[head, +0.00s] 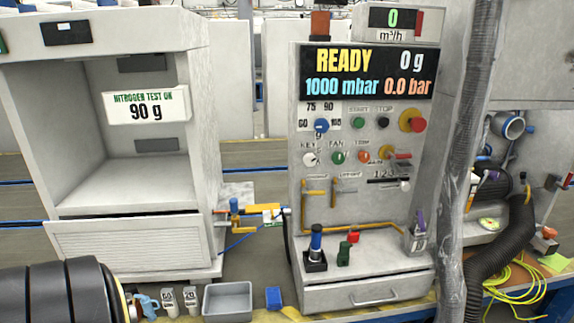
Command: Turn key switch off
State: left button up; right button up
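The key switch (309,158) is a small round whitish knob under a "KEY" label, on the left side of the grey control panel (296,200). Its turn position is too small to tell. The display (367,72) at the panel's top is lit and reads READY, 0 g, 1000 mbar and 0.0 bar. Neither of my grippers is in view, and nothing covers the key switch.
A blue knob (321,125) sits above the key switch, and a green button (337,157) to its right. A red emergency button (418,125) is farther right. A thick hose (470,130) hangs right of the panel. A large black cylinder (55,295) fills the lower left corner.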

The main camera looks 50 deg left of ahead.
aim_at(310, 159)
jog(key=u, duration=1.8)
jog(key=i, duration=1)
